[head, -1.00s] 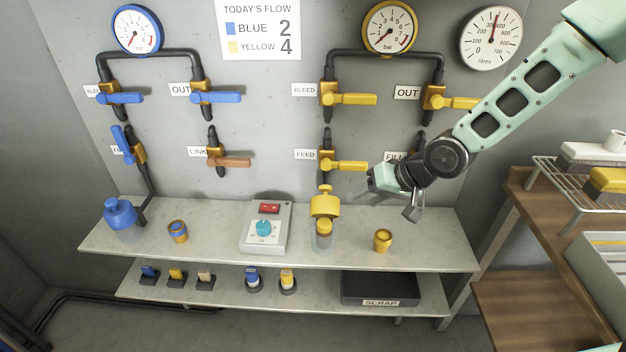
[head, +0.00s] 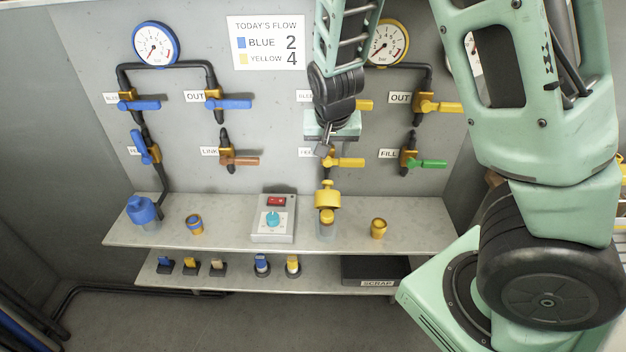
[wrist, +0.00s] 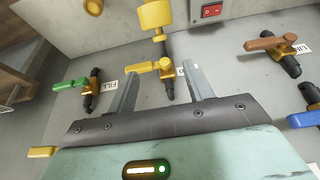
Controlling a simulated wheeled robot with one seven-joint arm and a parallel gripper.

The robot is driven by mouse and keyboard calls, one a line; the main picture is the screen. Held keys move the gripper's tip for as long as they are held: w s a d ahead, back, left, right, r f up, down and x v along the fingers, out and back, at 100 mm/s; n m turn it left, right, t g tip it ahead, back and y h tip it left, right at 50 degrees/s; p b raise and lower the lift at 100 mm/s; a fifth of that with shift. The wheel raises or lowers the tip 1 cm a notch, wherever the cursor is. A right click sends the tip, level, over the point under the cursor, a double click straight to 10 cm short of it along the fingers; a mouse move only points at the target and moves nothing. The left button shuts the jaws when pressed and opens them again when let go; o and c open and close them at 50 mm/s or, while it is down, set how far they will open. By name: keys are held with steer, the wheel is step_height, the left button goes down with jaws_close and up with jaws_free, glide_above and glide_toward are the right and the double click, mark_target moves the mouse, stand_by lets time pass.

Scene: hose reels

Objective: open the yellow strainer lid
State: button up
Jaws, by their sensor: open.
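The yellow strainer lid (head: 327,197) sits upright on a clear strainer body (head: 326,228) on the upper shelf, its knob on top. It also shows at the top edge of the wrist view (wrist: 156,15), partly cut off. My gripper (head: 325,150) is above the lid and apart from it, in front of the yellow feed valve (head: 343,162). In the wrist view its two fingers (wrist: 160,68) are spread and empty, with the yellow feed handle showing between and behind them.
The grey switch box (head: 272,218) stands left of the strainer and a yellow cup (head: 378,228) stands right. A blue strainer (head: 141,210) is at the shelf's left end. A green-handled fill valve (head: 427,163) is right of the feed valve. My arm covers the right side.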

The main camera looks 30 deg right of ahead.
mark_target(327, 181)
steer(key=x, duration=1.7)
steer(key=shift+f+p, duration=0.15)
steer(key=shift+p, duration=0.2)
steer(key=shift+c, duration=0.3)
jaws_close()
